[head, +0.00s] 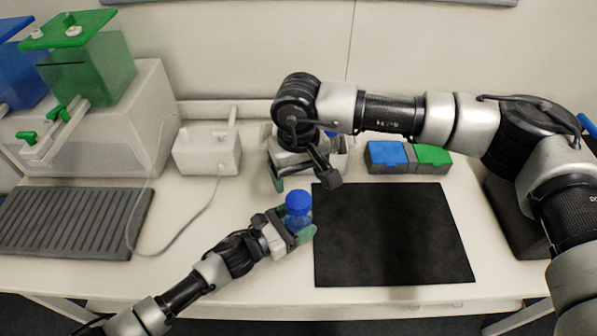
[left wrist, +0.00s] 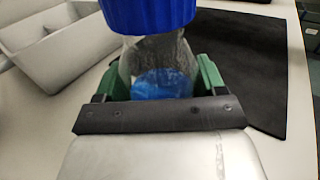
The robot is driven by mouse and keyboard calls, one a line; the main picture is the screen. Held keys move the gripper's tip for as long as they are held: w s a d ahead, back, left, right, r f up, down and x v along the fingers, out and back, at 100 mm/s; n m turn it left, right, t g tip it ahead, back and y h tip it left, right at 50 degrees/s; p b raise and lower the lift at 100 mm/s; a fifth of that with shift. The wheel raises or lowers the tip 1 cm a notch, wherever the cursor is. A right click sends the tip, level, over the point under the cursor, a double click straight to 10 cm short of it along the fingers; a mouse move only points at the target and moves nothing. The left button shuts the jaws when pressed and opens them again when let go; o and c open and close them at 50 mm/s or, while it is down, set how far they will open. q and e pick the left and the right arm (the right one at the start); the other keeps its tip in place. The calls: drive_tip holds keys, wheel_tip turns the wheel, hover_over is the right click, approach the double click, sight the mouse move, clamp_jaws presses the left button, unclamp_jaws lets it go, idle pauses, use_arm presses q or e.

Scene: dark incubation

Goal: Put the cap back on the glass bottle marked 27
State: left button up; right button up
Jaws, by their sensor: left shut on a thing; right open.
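A glass bottle (head: 299,214) with blue contents is held in my left gripper (head: 296,222), above the front part of the table. In the left wrist view the bottle (left wrist: 155,52) stands between the green fingertips. A blue ribbed cap (head: 298,198) sits at the bottle's top; it also shows in the left wrist view (left wrist: 148,14). I cannot tell whether it is fully seated. No marking 27 is legible. My right gripper (head: 304,181) is open and empty, just above and behind the cap, pointing down.
A black mat (head: 395,235) lies right of the bottle. Blue (head: 387,155) and green (head: 432,156) boxes stand behind it. A white device (head: 207,150) with a cable and a grey ribbed tray (head: 75,222) are left. Something blue (head: 331,133) is partly hidden behind my right gripper.

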sight(299, 199)
drive_tip(key=shift+f, duration=4)
drive_tip(key=shift+c, duration=0.2)
